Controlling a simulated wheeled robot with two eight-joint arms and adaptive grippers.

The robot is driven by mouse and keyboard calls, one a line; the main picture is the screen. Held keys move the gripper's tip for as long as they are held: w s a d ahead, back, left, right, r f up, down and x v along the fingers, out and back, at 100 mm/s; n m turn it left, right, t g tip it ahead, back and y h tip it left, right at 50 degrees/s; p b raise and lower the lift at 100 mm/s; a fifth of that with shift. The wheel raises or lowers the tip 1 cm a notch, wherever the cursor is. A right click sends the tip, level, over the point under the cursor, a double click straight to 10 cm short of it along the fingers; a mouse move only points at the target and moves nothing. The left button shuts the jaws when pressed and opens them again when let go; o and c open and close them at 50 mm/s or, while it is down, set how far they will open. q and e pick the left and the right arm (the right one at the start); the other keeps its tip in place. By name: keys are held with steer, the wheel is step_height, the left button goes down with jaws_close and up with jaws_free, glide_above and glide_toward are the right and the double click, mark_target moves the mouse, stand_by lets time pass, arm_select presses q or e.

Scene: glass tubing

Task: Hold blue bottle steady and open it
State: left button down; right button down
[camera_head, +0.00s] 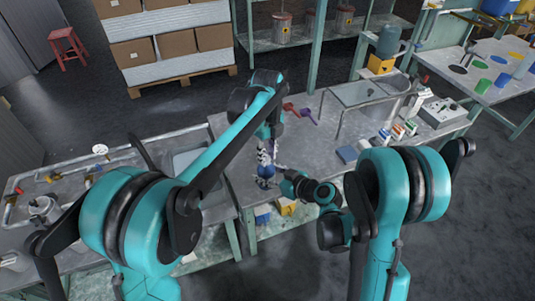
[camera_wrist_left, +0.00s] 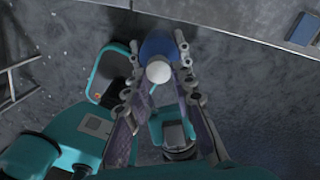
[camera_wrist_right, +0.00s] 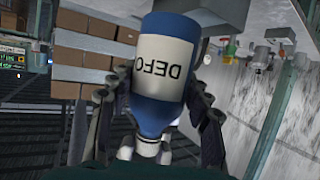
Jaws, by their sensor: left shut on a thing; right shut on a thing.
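The blue bottle (camera_wrist_right: 156,120) has a white label with dark letters, upside down in the right wrist view, and a pale cap (camera_wrist_right: 148,148) at its lower end there. In the left wrist view its blue body (camera_wrist_left: 158,45) sits between the fingertips of my left gripper (camera_wrist_left: 158,42), with the round white cap (camera_wrist_left: 158,72) nearer the camera. My right gripper (camera_wrist_right: 155,80) has its fingers on both sides of the bottle. In the head view my left gripper (camera_head: 266,155) comes from above and my right gripper (camera_head: 290,185) from the right, largely hiding the bottle.
The grey workbench (camera_head: 235,165) lies under the grippers. Red and purple scoops (camera_head: 298,112) lie behind them. A clear stand (camera_head: 362,93), small boxes (camera_head: 398,131) and a blue box (camera_head: 347,154) are to the right. A sink bench (camera_head: 60,180) is at left.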

arm_select(q)
steer(key=n, duration=0.3)
steer(key=shift+w+d, duration=0.25)
arm_select(e)
steer(key=shift+s+a, duration=0.25)
arm_select(q)
steer(key=n, duration=0.4)
steer(key=shift+w+n, duration=0.1)
steer(key=shift+n, duration=0.3)
steer(key=n, duration=0.5)
steer(key=shift+w+a, duration=0.1)
steer(key=shift+w, duration=0.05)
steer(key=n, duration=0.4)
steer(key=shift+a+n, duration=0.1)
steer(key=shift+n, duration=0.2)
steer(key=n, duration=0.4)
steer(key=shift+w+a+n, duration=0.1)
steer(key=shift+a+n, duration=0.05)
steer(key=shift+n, duration=0.25)
steer(key=n, duration=0.5)
steer(key=shift+a, duration=0.2)
steer(key=n, duration=0.4)
steer(key=shift+a, duration=0.1)
steer(key=n, duration=0.4)
steer(key=shift+s+r, duration=0.1)
steer(key=shift+s, duration=0.1)
arm_select(e)
steer(key=shift+w+d, duration=0.1)
